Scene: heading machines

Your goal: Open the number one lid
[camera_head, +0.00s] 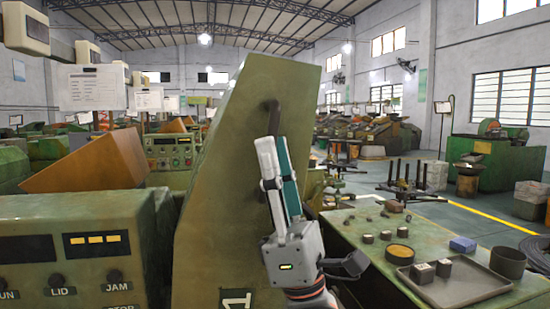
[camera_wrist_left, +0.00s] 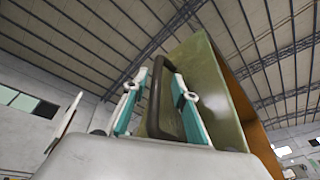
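The number one lid (camera_head: 225,170) is a tall worn green panel. It stands steeply raised, with part of a white "1" mark near its lower edge. Its dark bar handle (camera_head: 273,117) is on the face towards me. My left gripper (camera_head: 277,175) points upward in front of this face, near the handle. In the left wrist view the dark handle (camera_wrist_left: 160,100) lies between the two teal-padded fingers, with a gap visible beside it, so the fingers look open around it. The lid's green side (camera_wrist_left: 215,90) rises behind. My right gripper is not in view.
A control panel (camera_head: 75,250) with LID and JAM knobs stands at the left. At the right, a green bench (camera_head: 360,225) carries a metal tray (camera_head: 455,290), a dark cup (camera_head: 508,262), a blue block (camera_head: 463,244) and small parts. An orange-brown raised cover (camera_head: 95,165) stands behind.

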